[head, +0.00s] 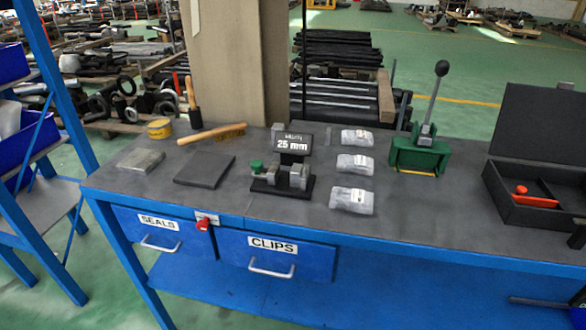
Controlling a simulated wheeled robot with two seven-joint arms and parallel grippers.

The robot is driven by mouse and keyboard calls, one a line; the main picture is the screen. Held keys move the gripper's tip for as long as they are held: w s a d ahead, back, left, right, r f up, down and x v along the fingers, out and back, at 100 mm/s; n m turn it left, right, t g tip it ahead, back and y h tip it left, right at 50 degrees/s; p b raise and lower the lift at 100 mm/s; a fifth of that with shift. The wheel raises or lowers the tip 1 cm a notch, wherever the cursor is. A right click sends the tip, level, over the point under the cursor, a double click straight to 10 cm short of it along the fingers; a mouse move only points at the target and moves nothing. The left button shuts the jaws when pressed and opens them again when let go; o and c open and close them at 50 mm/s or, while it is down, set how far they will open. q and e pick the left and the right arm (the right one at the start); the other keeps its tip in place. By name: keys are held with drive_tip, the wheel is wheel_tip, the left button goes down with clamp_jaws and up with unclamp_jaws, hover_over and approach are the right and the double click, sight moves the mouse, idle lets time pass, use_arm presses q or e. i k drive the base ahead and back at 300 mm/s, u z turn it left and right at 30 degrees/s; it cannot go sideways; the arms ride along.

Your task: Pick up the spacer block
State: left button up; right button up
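No block is marked as the spacer block, and I cannot tell for certain which piece it is. Another grey block (277,131) stands partly behind the sign (293,142). In front of the sign, a black fixture (283,186) holds grey metal jaws and a green knob (257,167). A flat grey metal piece (141,160) lies at the bench's left. Neither of my grippers can be made out in the head view.
Clear packets (352,201), a green lever press (418,155) and an open black case (532,213) stand at right. A dark shape (577,236) at the right edge is unclear.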

sight(295, 171)
drive_tip(key=u, duration=2.1)
drive_tip(key=i, duration=2.85)
drive_tip(key=z, duration=3.25)
